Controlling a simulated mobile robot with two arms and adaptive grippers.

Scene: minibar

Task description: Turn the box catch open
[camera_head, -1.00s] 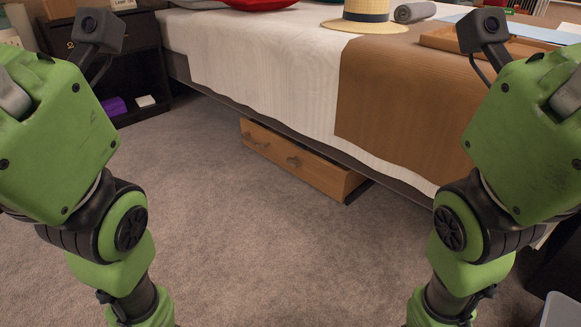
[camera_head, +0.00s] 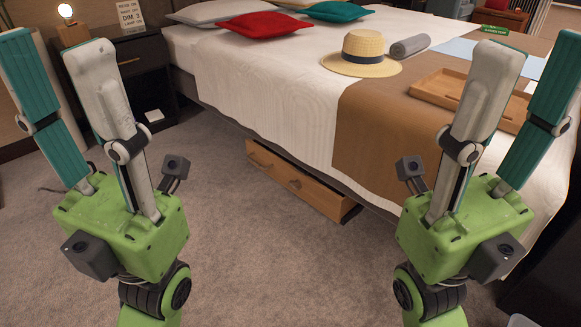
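I cannot make out a box catch in the head view. The nearest thing to a box is a long wooden drawer or box (camera_head: 318,195) under the bed's side, with dark fittings on its front, too small to make out. My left gripper (camera_head: 50,46) is raised at the left, fingers pointing up and spread apart, empty. My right gripper (camera_head: 536,46) is raised at the right in the same way, open and empty. Both are well apart from the wooden box and touch nothing that I can see.
The bed (camera_head: 290,110) fills the back, with pillows, a straw hat (camera_head: 362,50), a grey roll (camera_head: 410,46) and a wooden tray (camera_head: 445,94) on it. A dark nightstand (camera_head: 145,60) with a lamp (camera_head: 70,28) stands at the left. The carpet (camera_head: 235,240) in front is clear.

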